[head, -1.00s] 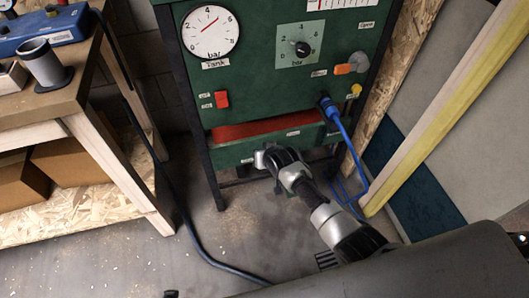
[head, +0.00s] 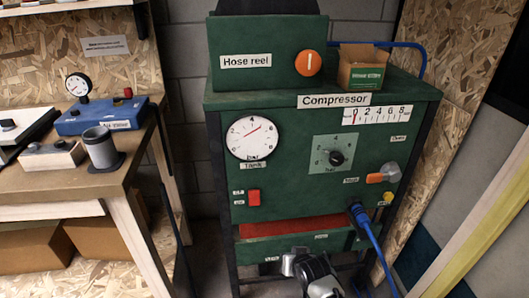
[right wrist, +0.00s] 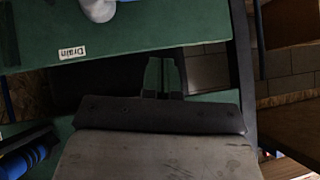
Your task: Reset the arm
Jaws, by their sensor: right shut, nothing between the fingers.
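My right arm (head: 318,275) comes up from the bottom of the head view, in front of the lower part of the green compressor (head: 292,190). Its fingers cannot be made out there. In the right wrist view, my right gripper (right wrist: 162,77) is shut and empty, close to the compressor's front. A green panel with a "Drain" label (right wrist: 71,53) and a grey rounded part (right wrist: 98,8) shows above left of it. My left gripper is in neither view.
A blue hose plug (head: 359,214) sticks out of the compressor's front, its hose hanging down near my arm. An open box (head: 362,70) stands on top. A workbench (head: 125,170) stands on the left; a wooden beam (head: 485,225) leans on the right.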

